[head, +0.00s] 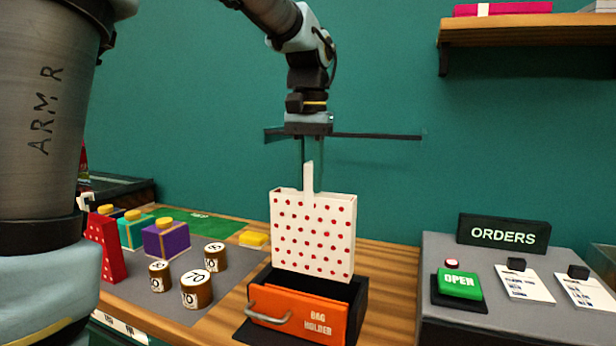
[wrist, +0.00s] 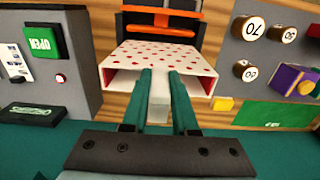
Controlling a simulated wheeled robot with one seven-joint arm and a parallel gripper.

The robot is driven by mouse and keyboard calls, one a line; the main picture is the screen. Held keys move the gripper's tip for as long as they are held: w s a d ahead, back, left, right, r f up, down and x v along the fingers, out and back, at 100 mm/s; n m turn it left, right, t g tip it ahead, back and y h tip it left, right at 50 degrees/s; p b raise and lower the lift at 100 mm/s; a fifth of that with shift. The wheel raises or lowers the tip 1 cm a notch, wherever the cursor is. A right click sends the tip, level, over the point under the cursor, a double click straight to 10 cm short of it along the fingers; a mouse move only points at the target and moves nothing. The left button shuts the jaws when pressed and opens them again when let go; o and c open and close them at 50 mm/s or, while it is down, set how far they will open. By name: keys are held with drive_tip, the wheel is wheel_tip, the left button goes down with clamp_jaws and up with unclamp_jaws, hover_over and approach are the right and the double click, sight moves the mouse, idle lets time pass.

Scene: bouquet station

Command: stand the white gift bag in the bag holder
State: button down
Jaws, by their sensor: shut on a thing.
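The white gift bag (head: 312,232) with red dots is upright at the bag holder in the head view. The bag holder (head: 300,309) is a black box with an orange front, a grey handle and a "BAG HOLDER" label. The bag's lower end is at the holder's opening; I cannot tell how deep it sits. My gripper (head: 312,165) comes from above, shut on the bag's white upright tab. In the wrist view, the green fingers (wrist: 160,100) close on this tab, with the open-topped bag (wrist: 158,62) beyond and the orange and black holder (wrist: 160,20) behind it.
Left are a grey mat (head: 225,304) with several numbered brown cylinders, a purple box (head: 167,238), a teal box (head: 135,232) and a red dotted bag (head: 105,247). Right is a grey stand with a green OPEN button (head: 459,282), cards and an ORDERS sign (head: 503,233). A wooden shelf (head: 540,30) hangs upper right.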

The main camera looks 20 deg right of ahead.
sight(309, 212)
drive_tip(key=shift+f+b, duration=2.65)
drive_tip(key=shift+f, duration=0.3)
drive_tip(key=shift+f+b, duration=0.5)
drive_tip(key=shift+f, duration=0.85)
drive_tip(key=c, duration=0.6)
unclamp_jaws()
wheel_tip(309, 212, up, 11)
drive_tip(key=shift+f, duration=0.1)
